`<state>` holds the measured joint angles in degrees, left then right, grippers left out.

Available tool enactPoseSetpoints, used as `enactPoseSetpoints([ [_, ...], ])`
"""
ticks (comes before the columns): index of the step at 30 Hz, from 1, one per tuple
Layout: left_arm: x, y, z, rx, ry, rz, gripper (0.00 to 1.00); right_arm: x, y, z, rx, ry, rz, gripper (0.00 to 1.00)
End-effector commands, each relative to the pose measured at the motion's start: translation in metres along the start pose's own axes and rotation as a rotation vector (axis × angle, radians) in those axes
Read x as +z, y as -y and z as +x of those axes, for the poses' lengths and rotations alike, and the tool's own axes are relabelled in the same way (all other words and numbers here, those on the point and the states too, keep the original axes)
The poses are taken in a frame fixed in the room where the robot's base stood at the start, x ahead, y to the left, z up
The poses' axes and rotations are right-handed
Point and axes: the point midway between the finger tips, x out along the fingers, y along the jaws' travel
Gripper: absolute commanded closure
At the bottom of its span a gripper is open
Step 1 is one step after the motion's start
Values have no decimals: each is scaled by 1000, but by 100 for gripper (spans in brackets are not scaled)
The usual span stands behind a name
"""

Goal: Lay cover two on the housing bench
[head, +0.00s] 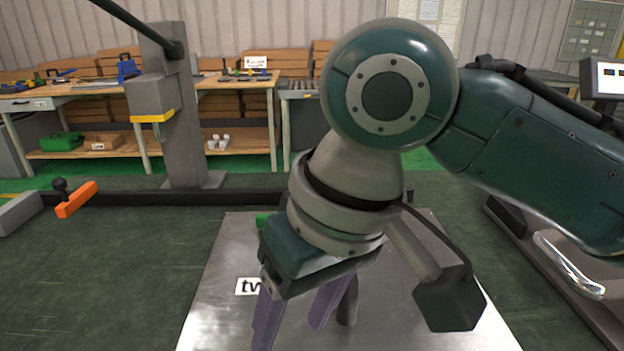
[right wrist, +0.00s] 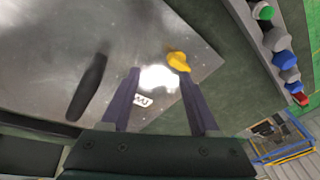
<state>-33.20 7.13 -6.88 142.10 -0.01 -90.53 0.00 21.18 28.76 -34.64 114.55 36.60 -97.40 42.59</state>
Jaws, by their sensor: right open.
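A bare metal bench top (head: 215,310) lies under my right gripper (head: 290,333). A white label (head: 248,286) reading "tw", its rest hidden by the gripper, shows at the left of the purple fingers. The right wrist view shows a label (right wrist: 142,101) between the fingers too. My right gripper (right wrist: 159,73) is open, pointing down, with nothing between its fingers that I can make out as held. A yellow piece (right wrist: 178,61) lies by the tip of one finger. I cannot clearly make out cover two; my arm hides part of the top. My left gripper is not in view.
A dark elongated piece (right wrist: 88,88) stands or lies on the metal top. A green piece (head: 262,219) shows partly behind my gripper. An orange bar (head: 76,199) is at the left. Several coloured pieces line a rail (right wrist: 272,40). Workbenches (head: 235,85) stand behind.

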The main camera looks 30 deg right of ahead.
Motion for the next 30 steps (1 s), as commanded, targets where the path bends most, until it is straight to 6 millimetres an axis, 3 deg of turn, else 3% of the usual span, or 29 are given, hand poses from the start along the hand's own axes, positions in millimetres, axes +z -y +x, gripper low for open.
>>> enactPoseSetpoints([
  [2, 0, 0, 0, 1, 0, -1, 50, 28, 16, 10, -60, -27, -65, 38],
  [5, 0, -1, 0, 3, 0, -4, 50, 55, 17, 14, -74, -78, -113, 38],
  [12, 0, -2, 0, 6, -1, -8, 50, 115, -28, 6, 65, -113, -144, 38],
  [15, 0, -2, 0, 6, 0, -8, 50, 130, -44, 2, 120, -100, -153, 38],
  [19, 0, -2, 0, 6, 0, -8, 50, 138, -52, -1, 151, -92, -160, 38],
  [30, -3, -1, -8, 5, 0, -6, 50, 136, -51, -9, 151, -91, -162, 38],
])
